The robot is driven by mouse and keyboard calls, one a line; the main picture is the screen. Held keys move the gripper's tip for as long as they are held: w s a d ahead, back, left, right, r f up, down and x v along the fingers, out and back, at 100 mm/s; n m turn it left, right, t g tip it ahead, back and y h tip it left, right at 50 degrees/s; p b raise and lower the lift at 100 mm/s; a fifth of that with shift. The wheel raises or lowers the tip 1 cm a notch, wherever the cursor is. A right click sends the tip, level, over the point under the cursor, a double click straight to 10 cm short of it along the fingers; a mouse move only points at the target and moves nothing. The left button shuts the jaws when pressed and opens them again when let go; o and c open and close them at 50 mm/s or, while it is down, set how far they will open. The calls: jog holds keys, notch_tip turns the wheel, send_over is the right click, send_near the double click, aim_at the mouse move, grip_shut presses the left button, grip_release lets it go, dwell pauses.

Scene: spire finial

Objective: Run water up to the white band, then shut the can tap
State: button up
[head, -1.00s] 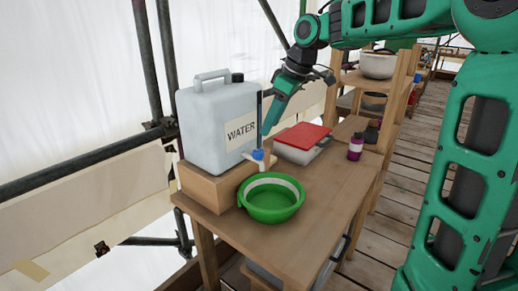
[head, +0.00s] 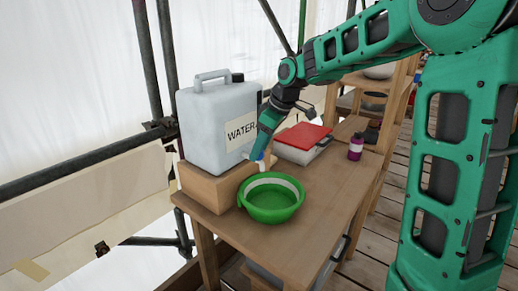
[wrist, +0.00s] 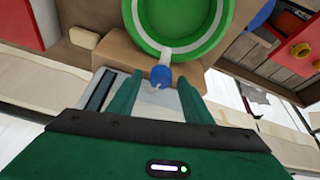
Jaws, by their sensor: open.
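The white can (head: 212,130) labelled WATER stands on a wooden block at the left of the bench. Its blue-handled tap (head: 259,156) sticks out over the green bowl (head: 270,214). The bowl has a white band (head: 270,183) around its inner wall. No water stream shows, and I cannot tell any water level. My gripper (head: 257,150) is at the tap, pointing down and partly hiding it. In the wrist view the open fingers (wrist: 159,78) stand on either side of the blue tap handle (wrist: 161,75), with gaps beside it. The bowl (wrist: 180,52) lies just beyond the fingertips.
A box with a red lid (head: 304,136) and a purple bottle (head: 356,147) stand farther back on the wooden bench (head: 318,190). Scaffold poles (head: 152,70) rise behind the can. The bench is clear to the right of the bowl.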

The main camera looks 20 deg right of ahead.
jog(key=c, duration=1)
jog(key=shift+c, duration=0.2)
jog(key=shift+m, duration=0.4)
jog(key=m+h, duration=0.1)
jog(key=m, duration=0.2)
jog(key=shift+a+r+t, duration=0.1)
jog(key=shift+a+t, duration=0.05)
jog(key=shift+t, duration=0.25)
jog(key=m+h, duration=0.2)
jog(key=m, duration=0.2)
jog(key=shift+a, duration=0.15)
jog(key=m+h, duration=0.1)
jog(key=m, duration=0.4)
jog(key=shift+a+h, duration=0.15)
jog(key=shift+h, duration=0.25)
jog(key=shift+a+m+g+h, duration=0.1)
jog(key=shift+m+g+h, duration=0.4)
jog(key=shift+m, duration=1.3)
